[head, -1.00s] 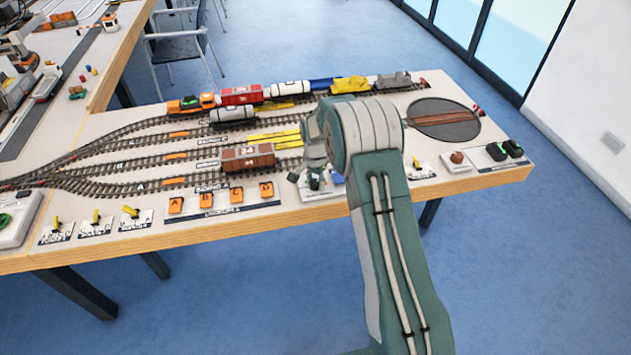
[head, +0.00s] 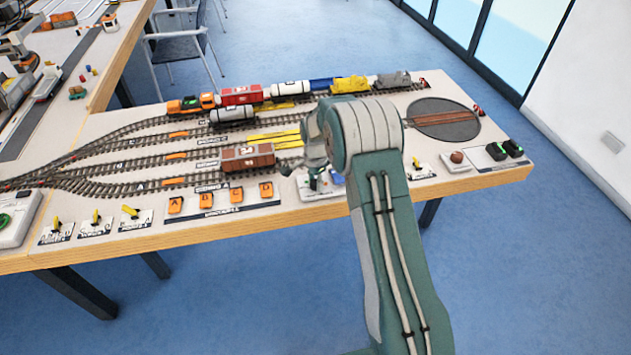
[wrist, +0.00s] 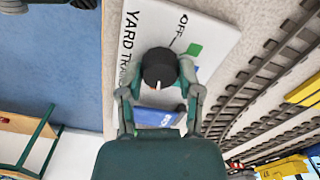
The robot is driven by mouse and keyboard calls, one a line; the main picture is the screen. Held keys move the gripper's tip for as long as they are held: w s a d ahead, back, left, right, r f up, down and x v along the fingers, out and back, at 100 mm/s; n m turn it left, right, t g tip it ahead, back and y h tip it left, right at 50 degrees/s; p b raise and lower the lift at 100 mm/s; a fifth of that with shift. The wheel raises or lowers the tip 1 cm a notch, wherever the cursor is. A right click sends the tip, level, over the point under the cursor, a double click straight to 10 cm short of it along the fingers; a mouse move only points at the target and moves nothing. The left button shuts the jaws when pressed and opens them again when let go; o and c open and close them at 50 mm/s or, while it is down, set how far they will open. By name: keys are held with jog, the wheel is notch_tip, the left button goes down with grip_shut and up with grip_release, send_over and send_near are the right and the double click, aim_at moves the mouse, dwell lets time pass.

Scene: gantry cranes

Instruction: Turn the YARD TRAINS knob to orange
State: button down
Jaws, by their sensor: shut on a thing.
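The YARD TRAINS knob (wrist: 158,66) is black and round with a white pointer mark, seen from above in the wrist view. It sits on a white plate (wrist: 217,38) lettered YARD TRAINS, with OFF and a green square (wrist: 194,49) beside the knob. A blue patch (wrist: 158,116) shows below it. My gripper (wrist: 160,80) is shut on the knob, one finger on each side. In the head view my gripper (head: 315,180) is at the plate, and the knob is hidden.
A brown wagon (head: 248,158) stands on the track just left of my gripper. Orange buttons (head: 220,198) and yellow levers (head: 96,217) line the front edge. A turntable (head: 440,118) and black-and-green controls (head: 505,150) are to the right.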

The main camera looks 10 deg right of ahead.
aim_at(314, 182)
jog(key=shift+f, duration=0.1)
jog(key=shift+c, duration=1.3)
grip_release()
jog(key=shift+a, duration=0.1)
notch_tip(314, 182, up, 12)
jog(key=shift+w, duration=0.1)
